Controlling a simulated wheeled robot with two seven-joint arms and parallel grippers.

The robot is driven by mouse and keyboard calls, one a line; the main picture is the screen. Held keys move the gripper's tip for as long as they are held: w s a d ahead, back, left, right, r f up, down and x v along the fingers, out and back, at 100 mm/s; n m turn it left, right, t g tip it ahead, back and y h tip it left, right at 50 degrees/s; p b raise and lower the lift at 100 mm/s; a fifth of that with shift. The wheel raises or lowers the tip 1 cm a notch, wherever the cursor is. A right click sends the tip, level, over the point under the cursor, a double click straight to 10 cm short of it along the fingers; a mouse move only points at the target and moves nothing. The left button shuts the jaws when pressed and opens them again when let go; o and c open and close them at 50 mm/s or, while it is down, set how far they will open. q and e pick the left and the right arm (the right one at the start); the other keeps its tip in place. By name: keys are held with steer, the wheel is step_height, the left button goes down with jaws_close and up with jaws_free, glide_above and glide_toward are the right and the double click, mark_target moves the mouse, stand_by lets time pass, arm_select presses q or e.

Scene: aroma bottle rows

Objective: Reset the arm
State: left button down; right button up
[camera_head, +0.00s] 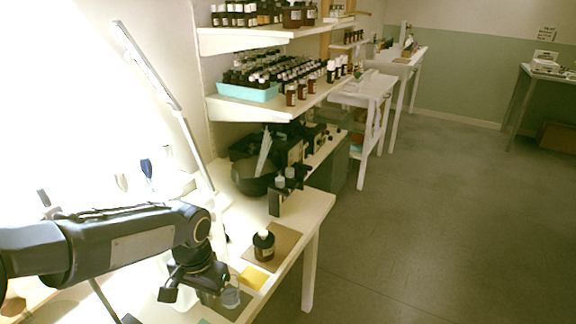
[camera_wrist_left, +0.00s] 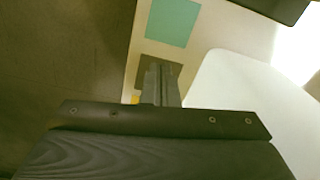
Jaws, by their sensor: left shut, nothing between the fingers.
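My left arm (camera_head: 120,245) reaches in from the left over the near end of the cream table (camera_head: 305,208). Its gripper (camera_head: 194,284) points down above the table. In the left wrist view the two fingers (camera_wrist_left: 160,82) are pressed together, with nothing between them. My right gripper does not show.
The left wrist view shows a teal square (camera_wrist_left: 172,20) and a white rounded surface (camera_wrist_left: 240,85). A lamp arm (camera_head: 145,62) rises behind my arm. Shelves (camera_head: 262,104) hold many bottles. The floor at right (camera_head: 430,220) is clear.

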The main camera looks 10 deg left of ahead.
arm_select(q)
steer(key=s+d+r+n+t+h+p, duration=0.1)
steer(key=s+r+n+t+h+p, duration=0.2)
steer(key=s+r, duration=0.9)
steer(key=s+n+t+p, duration=0.1)
steer(key=s+t+p, duration=0.1)
steer(key=s+p, duration=0.1)
steer(key=shift+d+t+h+p, duration=0.3)
steer(key=shift+h, duration=0.1)
